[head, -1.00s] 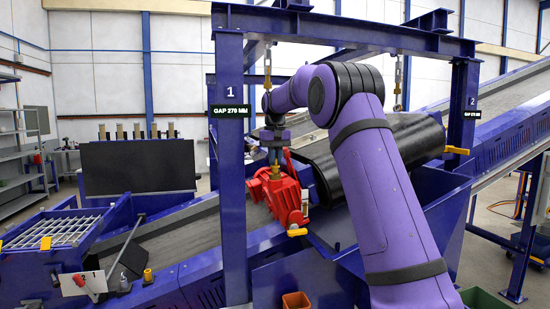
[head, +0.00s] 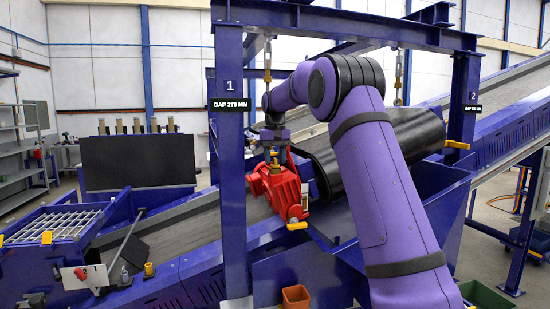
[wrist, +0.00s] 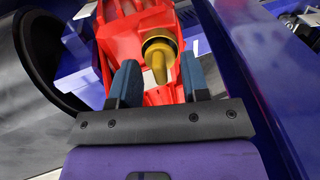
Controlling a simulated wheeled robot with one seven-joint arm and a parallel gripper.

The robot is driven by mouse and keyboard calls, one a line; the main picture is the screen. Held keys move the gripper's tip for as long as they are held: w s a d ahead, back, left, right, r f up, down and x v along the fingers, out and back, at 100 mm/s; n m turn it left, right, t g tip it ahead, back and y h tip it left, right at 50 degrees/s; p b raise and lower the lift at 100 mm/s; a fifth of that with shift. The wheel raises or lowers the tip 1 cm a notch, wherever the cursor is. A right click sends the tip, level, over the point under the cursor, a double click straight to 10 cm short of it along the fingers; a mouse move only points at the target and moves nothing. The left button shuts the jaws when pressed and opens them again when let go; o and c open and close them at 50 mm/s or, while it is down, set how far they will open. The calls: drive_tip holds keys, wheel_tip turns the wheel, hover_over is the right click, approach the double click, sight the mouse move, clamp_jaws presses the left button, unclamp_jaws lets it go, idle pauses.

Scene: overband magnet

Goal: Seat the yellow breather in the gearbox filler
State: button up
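The red gearbox (head: 278,188) sits beside the black drum under the blue frame, in the middle of the head view. It also fills the top of the wrist view (wrist: 112,60). The yellow breather (wrist: 159,62) shows there, with a dark ring around its wide part and a narrow stem toward me. It stands at the gearbox's top; how deep it sits in the filler I cannot tell. My gripper (wrist: 158,82) is open, its two blue fingers apart on either side of the breather with gaps visible. In the head view my gripper (head: 274,150) is just above the gearbox.
The black drum (head: 370,155) lies close right of the gearbox. The blue post marked 1 (head: 231,180) stands close to the left, and post 2 (head: 465,115) at the right. An orange bin (head: 296,297) is below. The conveyor belt (head: 185,228) runs behind.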

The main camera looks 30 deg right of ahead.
sight(275, 158)
drive_tip(key=shift+r, duration=0.1)
wheel_tip(275, 158, up, 11)
drive_tip(key=shift+f, duration=0.2)
idle(0.5)
idle(0.4)
drive_tip(key=s+a+r+n+t, duration=0.1)
drive_tip(key=s+a, duration=0.5)
drive_tip(key=s, duration=0.4)
drive_tip(key=s+a+r+n+t, duration=0.1)
drive_tip(key=s+a+t, duration=0.1)
drive_tip(key=s+a, duration=0.65)
drive_tip(key=s+a+f, duration=0.1)
drive_tip(key=s+f, duration=0.4)
drive_tip(key=s, duration=0.3)
drive_tip(key=s+a+f+t, duration=0.1)
drive_tip(key=s+f, duration=0.4)
drive_tip(key=s, duration=0.4)
drive_tip(key=s+a+f+n+t, duration=0.1)
drive_tip(key=s+a+f, duration=0.1)
drive_tip(key=s+f, duration=0.4)
drive_tip(key=s, duration=0.3)
drive_tip(key=shift+s, duration=0.25)
